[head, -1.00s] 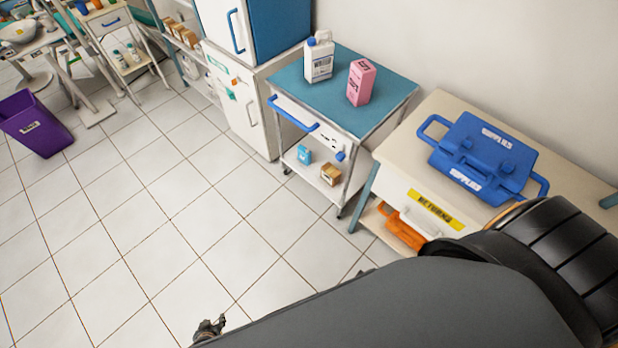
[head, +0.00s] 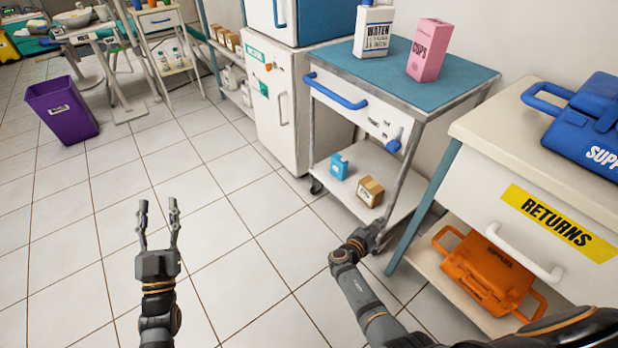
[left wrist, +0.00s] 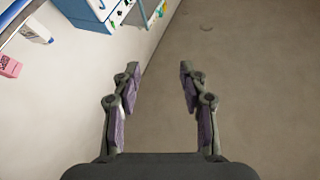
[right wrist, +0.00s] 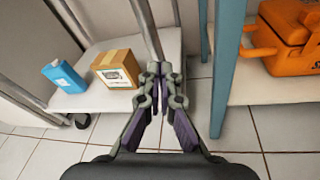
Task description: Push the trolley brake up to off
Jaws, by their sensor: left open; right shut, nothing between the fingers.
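The trolley (head: 440,85) has a blue top, a blue push handle (head: 336,92) and a pale front panel. A small blue knob or lever (head: 393,146), apparently the brake, sits low at the panel's right end beside dark markings; its setting is too small to read. My right gripper (head: 376,232) is shut and empty, low beside the trolley's right front leg, below the blue knob. The right wrist view shows its closed tips (right wrist: 160,70) in front of that leg; contact is unclear. My left gripper (head: 159,208) is open and empty over the floor, well left of the trolley.
A purple bin (head: 62,110) stands far left. Floor between is clear.

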